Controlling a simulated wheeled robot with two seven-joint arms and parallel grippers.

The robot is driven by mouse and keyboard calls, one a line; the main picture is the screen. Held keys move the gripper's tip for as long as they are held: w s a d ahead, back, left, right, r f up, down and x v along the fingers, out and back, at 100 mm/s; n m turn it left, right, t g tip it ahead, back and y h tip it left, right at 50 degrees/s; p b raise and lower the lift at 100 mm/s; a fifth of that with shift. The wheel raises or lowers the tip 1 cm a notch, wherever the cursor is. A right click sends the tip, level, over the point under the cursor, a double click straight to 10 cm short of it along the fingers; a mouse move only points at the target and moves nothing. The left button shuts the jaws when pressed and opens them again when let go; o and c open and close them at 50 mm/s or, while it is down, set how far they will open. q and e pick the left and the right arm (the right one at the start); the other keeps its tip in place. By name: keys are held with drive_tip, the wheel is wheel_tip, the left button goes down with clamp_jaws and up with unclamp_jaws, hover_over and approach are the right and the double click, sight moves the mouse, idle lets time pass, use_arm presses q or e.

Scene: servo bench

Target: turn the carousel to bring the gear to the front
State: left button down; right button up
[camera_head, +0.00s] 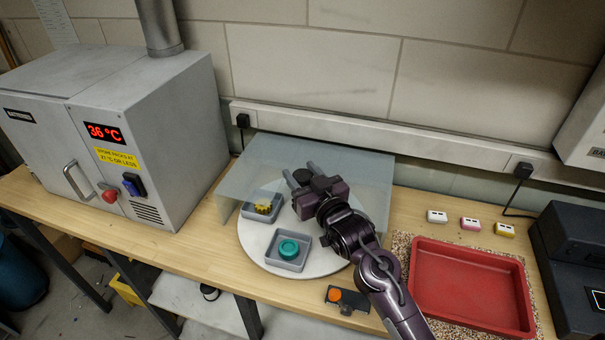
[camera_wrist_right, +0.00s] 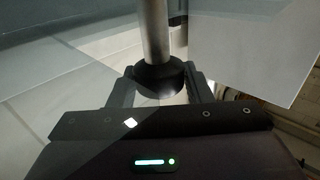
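The carousel (camera_head: 322,261) is a round white disc, partly under a translucent cover (camera_head: 250,160). The yellow gear (camera_head: 264,207) lies in a grey square tray (camera_head: 249,214) on the disc's left side, by the cover's front edge. A second grey tray (camera_head: 273,261) with a teal round part (camera_head: 289,249) stands at the front of the disc. My right gripper (camera_head: 301,170) reaches to the cover's area, right of the gear. Its fingers stand on both sides of a black knob on a metal post (camera_wrist_right: 155,35), apparently touching it. My left gripper is not in view.
A grey oven (camera_head: 180,120) stands at the left. A red tray (camera_head: 470,285) lies at the right, with several small blocks behind it (camera_head: 470,224). A small dark box with an orange button (camera_head: 347,298) sits at the bench's front edge. A dark device (camera_head: 575,265) stands far right.

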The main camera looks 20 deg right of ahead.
clamp_jaws()
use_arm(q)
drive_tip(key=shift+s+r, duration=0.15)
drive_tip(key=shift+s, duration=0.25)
use_arm(e)
drive_tip(key=shift+n+y, duration=0.7)
drive_tip(key=shift+y, duration=0.4)
drive_tip(key=shift+o, duration=2)
unclamp_jaws()
drive_tip(key=shift+s, duration=0.1)
drive_tip(key=shift+s+d+f, duration=0.1)
drive_tip(key=shift+s+f, duration=0.05)
drive_tip(key=shift+s, duration=0.1)
drive_tip(key=b+v, duration=0.1)
drive_tip(key=v, duration=0.5)
drive_tip(key=shift+s+d+b, duration=0.1)
drive_tip(key=shift+s+b, duration=0.1)
drive_tip(key=shift+b, duration=0.15)
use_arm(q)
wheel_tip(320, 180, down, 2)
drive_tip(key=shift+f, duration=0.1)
use_arm(e)
drive_tip(key=shift+s+d+r, duration=0.15)
drive_tip(key=shift+s+r, duration=0.15)
drive_tip(key=shift+s, duration=0.05)
